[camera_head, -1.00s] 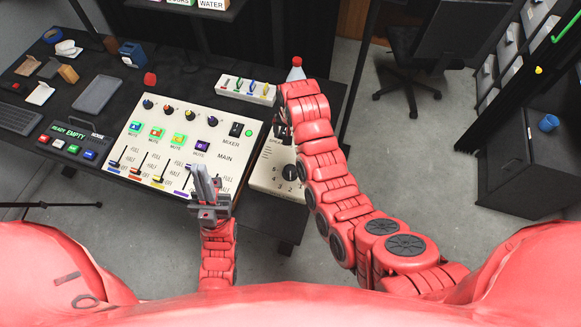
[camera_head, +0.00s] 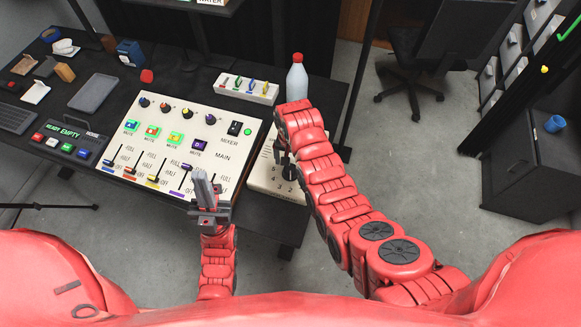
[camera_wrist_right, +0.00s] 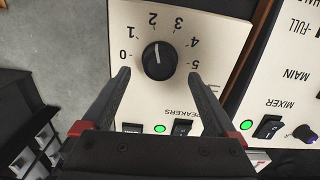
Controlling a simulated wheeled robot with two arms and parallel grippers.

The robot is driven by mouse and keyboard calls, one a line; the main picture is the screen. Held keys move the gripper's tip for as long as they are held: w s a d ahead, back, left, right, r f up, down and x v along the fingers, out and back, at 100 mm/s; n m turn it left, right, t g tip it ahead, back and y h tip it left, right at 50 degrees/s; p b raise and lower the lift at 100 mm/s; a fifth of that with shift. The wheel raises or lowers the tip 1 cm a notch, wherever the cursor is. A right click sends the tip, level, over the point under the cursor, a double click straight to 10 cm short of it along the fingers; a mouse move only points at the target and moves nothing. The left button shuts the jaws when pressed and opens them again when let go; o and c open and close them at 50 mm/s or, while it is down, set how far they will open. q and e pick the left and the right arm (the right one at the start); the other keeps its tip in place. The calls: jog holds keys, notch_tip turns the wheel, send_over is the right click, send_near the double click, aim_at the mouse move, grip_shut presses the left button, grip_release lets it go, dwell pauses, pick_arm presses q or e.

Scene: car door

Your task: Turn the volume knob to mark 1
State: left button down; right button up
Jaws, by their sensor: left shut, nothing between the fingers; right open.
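The black volume knob (camera_wrist_right: 158,60) sits on the cream speakers panel (camera_wrist_right: 222,30) in the right wrist view. Marks 0 to 5 run around it, and its white pointer line points roughly toward 2. My right gripper (camera_wrist_right: 160,76) is open, with one fingertip on each side just below the knob. I cannot tell whether they touch the panel. In the head view the speakers panel (camera_head: 262,178) is partly hidden by my right arm. My left gripper (camera_head: 201,176) is shut and empty above the lower right of the mixer.
The mixer panel (camera_head: 222,112) with knobs, buttons and sliders lies left of the speakers panel. A white bottle with a red cap (camera_head: 297,80) and a white switch box (camera_head: 245,90) stand behind. A grey tray (camera_head: 95,93) lies further left on the dark table.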

aim_at(291, 169)
jog(key=shift+f+p, duration=0.4)
jog(key=shift+f, duration=1.8)
jog(key=c, duration=1.4)
jog(key=shift+o, duration=0.2)
jog(key=shift+s+f+n, duration=0.1)
jog(key=shift+f+n, duration=0.05)
jog(key=shift+n, duration=0.15)
jog(key=n+b, duration=0.2)
jog(key=shift+n, duration=0.3)
jog(key=shift+n+b, duration=1.05)
jog(key=shift+n, duration=0.85)
